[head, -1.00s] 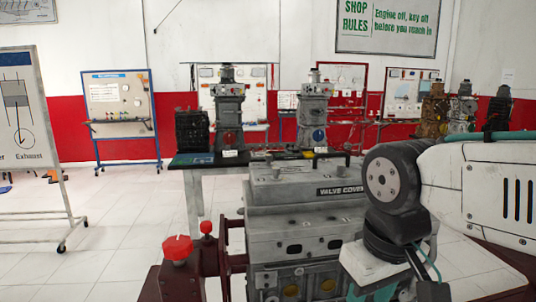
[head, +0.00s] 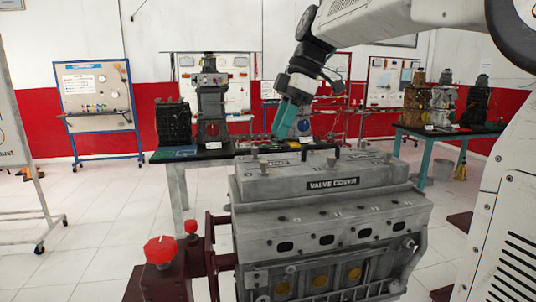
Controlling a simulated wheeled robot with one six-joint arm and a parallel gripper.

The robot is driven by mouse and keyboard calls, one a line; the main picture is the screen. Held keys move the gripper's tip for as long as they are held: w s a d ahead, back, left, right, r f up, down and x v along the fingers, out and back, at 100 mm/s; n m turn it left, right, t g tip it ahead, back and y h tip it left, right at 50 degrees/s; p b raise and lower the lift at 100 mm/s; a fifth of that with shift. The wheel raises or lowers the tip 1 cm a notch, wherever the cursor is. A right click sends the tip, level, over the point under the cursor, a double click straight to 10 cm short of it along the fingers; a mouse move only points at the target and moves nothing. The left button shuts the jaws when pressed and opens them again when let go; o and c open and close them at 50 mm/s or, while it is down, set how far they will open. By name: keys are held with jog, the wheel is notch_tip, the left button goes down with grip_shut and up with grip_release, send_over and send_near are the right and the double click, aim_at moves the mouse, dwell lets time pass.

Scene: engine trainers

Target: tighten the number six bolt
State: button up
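The grey engine (head: 330,228) stands in the foreground. Its top cover carries a dark label reading VALVE COVER (head: 333,183). Several bolt heads or knobs stand up along the cover, such as one at the front left (head: 265,169), one near the front middle (head: 331,162) and one at the right (head: 388,158). I can read no bolt numbers, so I cannot tell which is number six.
A red knob (head: 160,251) and a smaller one (head: 191,227) are on the dark red stand at the engine's left. Behind are a table (head: 176,188) with engine parts and a teal-legged bench (head: 432,135) at right.

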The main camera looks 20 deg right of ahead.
aim_at(265, 161)
jog(key=x, duration=0.7)
jog(key=shift+w+a+f, duration=0.1)
jog(key=shift+w+f, duration=0.1)
jog(key=shift+f, duration=0.05)
grip_shut()
